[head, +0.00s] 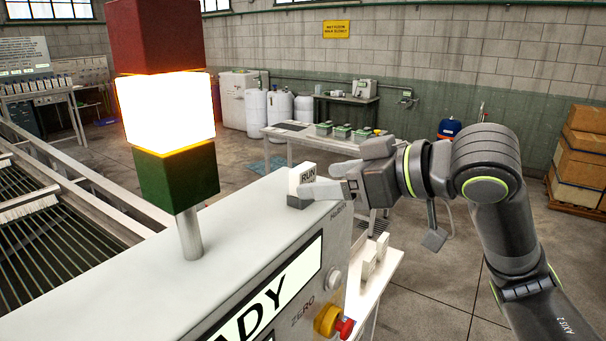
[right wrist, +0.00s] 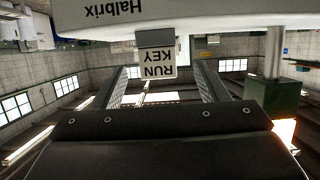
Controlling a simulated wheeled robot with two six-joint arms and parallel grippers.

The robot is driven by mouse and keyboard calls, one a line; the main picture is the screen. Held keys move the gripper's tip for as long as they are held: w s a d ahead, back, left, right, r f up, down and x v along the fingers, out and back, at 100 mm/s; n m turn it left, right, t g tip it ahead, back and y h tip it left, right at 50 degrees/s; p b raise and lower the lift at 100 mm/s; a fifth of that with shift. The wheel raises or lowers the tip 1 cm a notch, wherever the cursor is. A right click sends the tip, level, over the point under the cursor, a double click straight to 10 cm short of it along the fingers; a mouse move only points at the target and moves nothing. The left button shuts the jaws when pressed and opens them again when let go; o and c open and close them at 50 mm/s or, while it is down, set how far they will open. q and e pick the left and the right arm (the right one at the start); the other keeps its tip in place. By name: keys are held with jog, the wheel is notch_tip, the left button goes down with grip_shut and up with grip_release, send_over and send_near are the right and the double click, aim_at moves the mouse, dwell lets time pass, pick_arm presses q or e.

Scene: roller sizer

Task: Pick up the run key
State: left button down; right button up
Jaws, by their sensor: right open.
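The run key is a small white tag (head: 307,174) lettered "RUN", standing in a dark holder (head: 298,201) on top of the grey machine cabinet. In the right wrist view the tag (right wrist: 160,65), lettered "RUN KEY", appears upside down between my two fingers. My right gripper (head: 312,182) is open, with its fingers at the tag and partly in front of it in the head view. In the right wrist view the gripper (right wrist: 160,88) shows a gap between each finger and the tag. My left gripper is not in view.
The grey cabinet (head: 130,275) carries a signal tower (head: 166,107) with its middle lamp lit, left of the key. A red and yellow stop button (head: 333,322) is on the cabinet front. A bench (head: 315,142) stands behind. Boxes (head: 580,150) are stacked at the right.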

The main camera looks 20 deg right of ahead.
aim_at(308, 179)
jog(key=shift+x, duration=1.1)
jog(key=shift+p+x, duration=0.8)
jog(key=shift+p, duration=0.2)
jog(key=shift+p+x, duration=0.5)
jog(key=shift+x, duration=1.25)
jog(key=shift+w, duration=0.1)
jog(key=shift+d, duration=0.1)
jog(key=c, duration=1)
jog(key=shift+c, duration=0.3)
jog(key=shift+r, duration=0.2)
